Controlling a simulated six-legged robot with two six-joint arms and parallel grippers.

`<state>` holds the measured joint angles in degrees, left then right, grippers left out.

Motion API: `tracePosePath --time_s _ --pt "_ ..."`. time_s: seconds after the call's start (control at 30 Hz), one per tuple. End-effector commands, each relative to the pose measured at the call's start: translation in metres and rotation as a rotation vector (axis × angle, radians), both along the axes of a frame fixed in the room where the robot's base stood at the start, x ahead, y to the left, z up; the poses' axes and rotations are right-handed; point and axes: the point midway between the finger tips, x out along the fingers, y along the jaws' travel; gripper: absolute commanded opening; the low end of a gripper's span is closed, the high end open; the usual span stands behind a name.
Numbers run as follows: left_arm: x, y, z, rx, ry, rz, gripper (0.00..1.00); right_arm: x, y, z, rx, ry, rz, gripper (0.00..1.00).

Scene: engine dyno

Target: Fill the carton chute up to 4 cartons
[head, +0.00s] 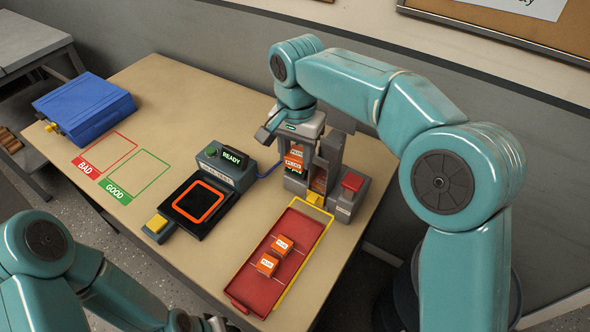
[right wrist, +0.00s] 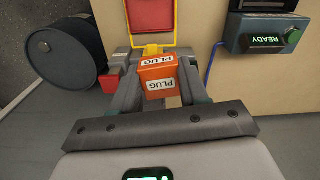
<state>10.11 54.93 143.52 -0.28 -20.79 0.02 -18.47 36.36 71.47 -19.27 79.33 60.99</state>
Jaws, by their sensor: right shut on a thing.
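My right gripper (head: 294,152) is shut on an orange carton labelled PLUG (head: 293,162), held upright beside the grey carton chute (head: 332,150). In the right wrist view the held carton (right wrist: 157,75) sits between the two fingers (right wrist: 160,88), with the chute directly behind it. Another orange surface, seemingly a carton (head: 319,179), shows low in the chute; how many are inside is hidden. Two more cartons (head: 283,245) (head: 267,264) lie in the red tray (head: 250,292). Only the edge of my left gripper (head: 214,324) shows at the bottom; its fingers are out of frame.
A test station with a READY display (head: 231,158) and a black pad (head: 186,223) stands left of the chute. A red button (head: 352,181) is right of it. Green GOOD and red BAD outlines are empty. A blue case (head: 84,108) lies far left. The back table is clear.

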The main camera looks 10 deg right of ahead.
Motion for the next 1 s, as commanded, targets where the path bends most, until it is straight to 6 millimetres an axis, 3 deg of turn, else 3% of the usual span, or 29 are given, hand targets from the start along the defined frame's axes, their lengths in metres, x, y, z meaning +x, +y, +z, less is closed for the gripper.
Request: tracePosePath --time_s 0.03,0.1,0.23,0.4,0.63,1.0 --pt "0.001 0.0 0.033 0.0 -0.002 0.0 0.43 0.011 -0.009 0.026 0.0 0.003 -0.009 0.14" --pt "0.001 0.0 0.052 0.0 -0.002 0.0 0.43 0.024 -0.022 0.036 -0.001 0.003 -0.02 0.14" --pt "0.001 0.0 0.083 0.0 -0.002 0.0 0.43 0.04 -0.044 0.049 0.0 0.003 -0.061 0.14" --pt "0.001 0.0 0.109 0.0 -0.001 -0.001 0.43 0.047 -0.065 0.051 0.0 0.004 -0.109 0.14" --pt "0.0 0.0 0.115 0.0 -0.001 -0.001 0.43 0.047 -0.076 0.047 0.0 0.0 -0.13 0.14" --pt "0.0 0.0 0.09 0.0 -0.001 0.0 0.43 0.046 -0.076 0.019 0.0 0.0 -0.131 0.14"
